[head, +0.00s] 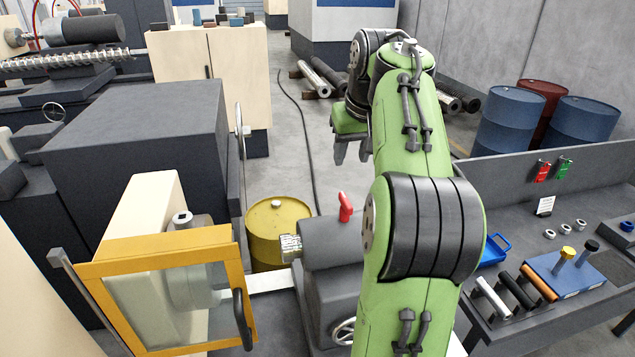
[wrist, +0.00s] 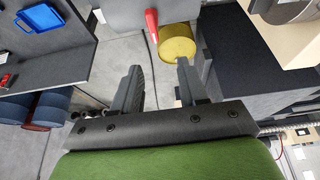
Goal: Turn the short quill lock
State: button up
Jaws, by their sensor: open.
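The quill lock looks to be the short red lever (head: 345,207) standing up on top of the grey tailstock (head: 333,242). In the wrist view the red lever (wrist: 152,24) lies beyond my fingertips, slightly left of the middle between them, beside the yellow barrel. My gripper (head: 352,152) hangs in the air above and behind the lever in the head view, apart from it. In the wrist view my gripper (wrist: 160,68) has its two fingers spread with nothing between them. My green arm covers the right part of the tailstock in the head view.
A yellow barrel (head: 279,230) stands behind the tailstock. The yellow-framed machine door (head: 165,290) is to the left. A workbench (head: 520,335) with tools and a blue tray (head: 494,249) is to the right. A handwheel (head: 344,332) sits low on the tailstock. Blue barrels (head: 510,120) stand at the back right.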

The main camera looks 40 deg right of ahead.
send_near(346, 200)
jog(key=x, duration=0.7)
jog(key=shift+w+d+f, duration=0.15)
jog(key=shift+f, duration=0.15)
jog(key=shift+d+f, duration=0.15)
jog(key=shift+f, duration=0.2)
jog(key=shift+w+f, duration=0.2)
jog(key=shift+w, duration=0.05)
grip_shut()
